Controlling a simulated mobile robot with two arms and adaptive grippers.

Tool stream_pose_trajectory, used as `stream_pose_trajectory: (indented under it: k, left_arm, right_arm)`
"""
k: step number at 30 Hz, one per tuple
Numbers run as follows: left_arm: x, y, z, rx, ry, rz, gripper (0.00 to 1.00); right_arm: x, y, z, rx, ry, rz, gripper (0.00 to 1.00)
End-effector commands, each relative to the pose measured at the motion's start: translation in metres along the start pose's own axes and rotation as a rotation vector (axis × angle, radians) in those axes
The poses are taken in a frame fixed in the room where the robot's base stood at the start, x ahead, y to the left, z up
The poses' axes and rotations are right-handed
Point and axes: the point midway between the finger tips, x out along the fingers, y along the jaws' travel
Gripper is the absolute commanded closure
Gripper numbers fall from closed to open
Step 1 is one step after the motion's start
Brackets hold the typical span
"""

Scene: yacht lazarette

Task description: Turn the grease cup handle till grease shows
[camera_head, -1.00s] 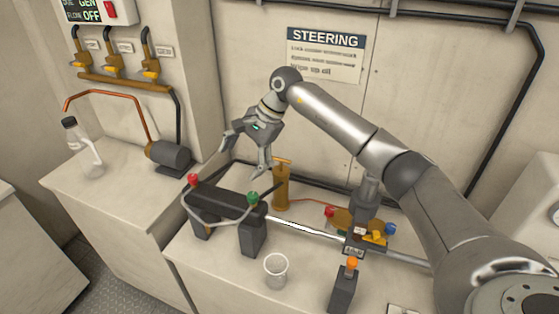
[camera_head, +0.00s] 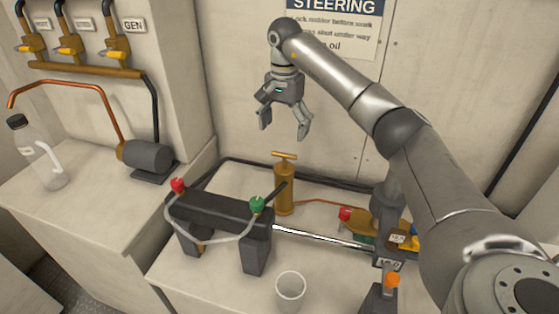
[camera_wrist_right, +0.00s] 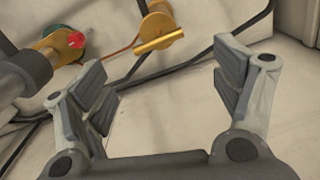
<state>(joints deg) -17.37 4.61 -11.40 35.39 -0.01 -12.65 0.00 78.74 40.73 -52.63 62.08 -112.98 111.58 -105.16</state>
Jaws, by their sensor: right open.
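The grease cup (camera_head: 284,186) is a brass upright cylinder with a T-shaped bar handle (camera_head: 285,155) on top, standing behind the steering cylinder. A thin copper line runs from its base to the right. In the right wrist view the brass handle (camera_wrist_right: 160,40) shows at the top, beyond the fingers. My right gripper (camera_head: 284,132) is open and empty, pointing down, above the handle and apart from it. It also shows in the right wrist view (camera_wrist_right: 165,95) with its fingers spread. My left gripper is not in view. No grease is visible.
A dark cylinder (camera_head: 220,213) with red and green knobs and a bright rod (camera_head: 325,238) lies in front of the cup. A clear beaker (camera_head: 290,290) stands at the front. A brass fitting (camera_head: 362,222) sits at right; a bottle (camera_head: 40,155) stands on the left bench.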

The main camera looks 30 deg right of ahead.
Motion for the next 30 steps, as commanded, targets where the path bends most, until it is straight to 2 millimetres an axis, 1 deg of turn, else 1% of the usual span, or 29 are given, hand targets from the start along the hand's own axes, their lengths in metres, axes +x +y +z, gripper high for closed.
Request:
stream_pose_trajectory:
  k: [5, 12, 18, 23, 30]
  left_arm:
    - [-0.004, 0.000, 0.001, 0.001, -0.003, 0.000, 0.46]
    - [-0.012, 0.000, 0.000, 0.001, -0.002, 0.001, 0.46]
    - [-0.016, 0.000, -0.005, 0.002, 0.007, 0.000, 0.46]
    - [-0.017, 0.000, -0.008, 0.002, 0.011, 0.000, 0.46]
    - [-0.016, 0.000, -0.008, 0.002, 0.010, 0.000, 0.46]
  right_arm:
    - [0.023, 0.001, 0.000, 0.000, -0.002, 0.004, 0.15]
    - [0.069, 0.001, 0.001, 0.000, -0.004, 0.004, 0.15]
    - [0.095, 0.000, 0.001, 0.000, -0.003, 0.000, 0.15]
    - [0.103, 0.000, 0.001, 0.000, -0.001, 0.000, 0.15]
    - [0.104, 0.000, 0.001, 0.000, 0.000, -0.001, 0.15]
